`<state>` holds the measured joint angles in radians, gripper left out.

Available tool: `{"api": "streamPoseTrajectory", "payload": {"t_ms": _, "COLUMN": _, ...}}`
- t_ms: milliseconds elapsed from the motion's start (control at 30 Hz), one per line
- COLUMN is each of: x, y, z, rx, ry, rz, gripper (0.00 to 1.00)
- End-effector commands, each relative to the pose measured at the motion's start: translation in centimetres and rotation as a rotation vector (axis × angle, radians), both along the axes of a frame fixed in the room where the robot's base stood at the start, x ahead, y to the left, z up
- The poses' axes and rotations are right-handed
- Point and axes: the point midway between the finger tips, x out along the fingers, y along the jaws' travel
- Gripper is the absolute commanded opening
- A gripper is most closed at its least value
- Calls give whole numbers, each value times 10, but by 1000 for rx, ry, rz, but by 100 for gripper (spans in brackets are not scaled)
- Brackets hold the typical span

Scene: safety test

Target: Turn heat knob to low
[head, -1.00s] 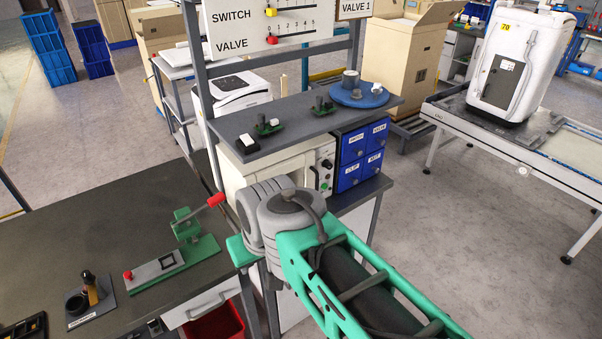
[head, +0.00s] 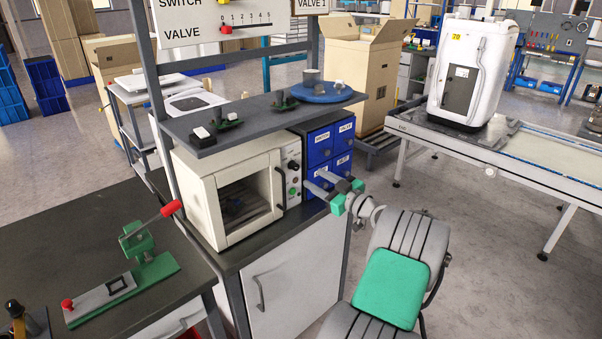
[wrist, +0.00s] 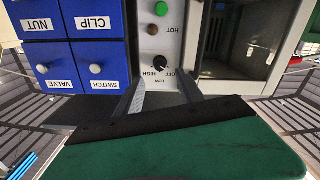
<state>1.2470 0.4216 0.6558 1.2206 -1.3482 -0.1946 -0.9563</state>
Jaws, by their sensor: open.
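The heat knob (wrist: 160,66) is a small black dial on the oven's pale control panel, upside down in the wrist view. HIGH, LOW and OFF are printed around it; its exact setting is too small to read. It also shows near the top of the panel in the head view (head: 294,165). My gripper (head: 317,182) is open and empty in front of the panel, to the right of the oven door. In the wrist view my gripper's two fingers (wrist: 160,80) reach toward the panel, one on each side of the knob, with no clear contact.
The white oven (head: 205,205) has a windowed door. Blue drawers (head: 322,150) stand close beside the panel, labelled SWITCH, VALVE, CLIP and NUT. A dark shelf (head: 240,128) overhangs the oven. A red-handled green clamp (head: 140,240) sits on the left bench.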

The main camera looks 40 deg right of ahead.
Motion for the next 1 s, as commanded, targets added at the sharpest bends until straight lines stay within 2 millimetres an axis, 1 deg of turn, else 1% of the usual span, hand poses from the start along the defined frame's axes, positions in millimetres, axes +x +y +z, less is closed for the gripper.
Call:
{"api": "streamPoseTrajectory", "payload": {"t_ms": 67, "x": 8, "y": 1, "z": 2, "rx": -13, "ry": -4, "rz": 0, "gripper": 45}}
{"api": "streamPoseTrajectory", "payload": {"t_ms": 167, "x": 26, "y": 2, "z": 4, "rx": -14, "ry": -4, "rz": 3, "gripper": 45}}
{"api": "streamPoseTrajectory", "payload": {"t_ms": 300, "x": 54, "y": 3, "z": 3, "rx": -12, "ry": -2, "rz": 2, "gripper": 45}}
{"api": "streamPoseTrajectory", "payload": {"t_ms": 433, "x": 71, "y": 3, "z": 2, "rx": -11, "ry": -1, "rz": 1, "gripper": 45}}
{"api": "streamPoseTrajectory", "payload": {"t_ms": 533, "x": 77, "y": 2, "z": 1, "rx": -11, "ry": -1, "rz": -1, "gripper": 45}}
{"api": "streamPoseTrajectory", "payload": {"t_ms": 733, "x": 77, "y": 2, "z": 1, "rx": -11, "ry": 0, "rz": -1, "gripper": 45}}
{"api": "streamPoseTrajectory", "payload": {"t_ms": 767, "x": 77, "y": 2, "z": 1, "rx": -11, "ry": 0, "rz": -1, "gripper": 43}}
{"api": "streamPoseTrajectory", "payload": {"t_ms": 1000, "x": 77, "y": 2, "z": 1, "rx": -11, "ry": 0, "rz": -1, "gripper": 23}}
